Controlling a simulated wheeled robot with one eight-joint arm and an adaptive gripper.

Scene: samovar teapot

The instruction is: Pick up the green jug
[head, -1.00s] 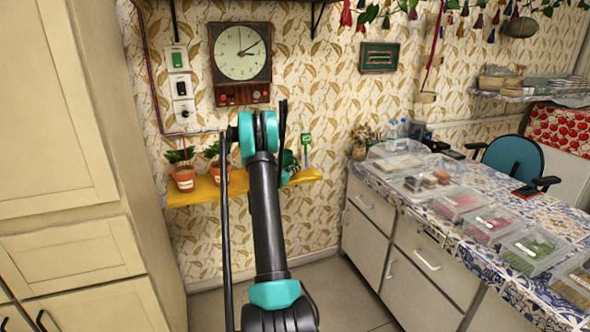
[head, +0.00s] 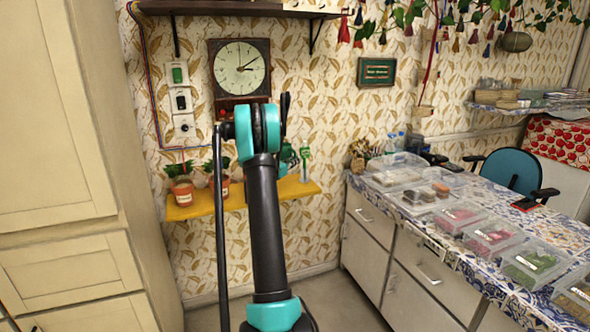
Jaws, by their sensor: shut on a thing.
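The green jug (head: 289,156) shows only in part at the right of my arm's teal wrist joint, in front of the patterned wall. It appears a little above the yellow shelf (head: 300,189). My own arm covers most of it. My gripper is at the far end of the arm, mostly hidden behind the wrist; its fingertips cannot be made out. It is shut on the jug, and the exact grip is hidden.
Potted plants (head: 182,193) stand on the shelf left of my arm, and a small green marker (head: 305,163) stands to the right. A clock (head: 240,68) hangs above. A tall cabinet (head: 60,120) is close on the left. A counter (head: 455,215) with clear boxes is on the right.

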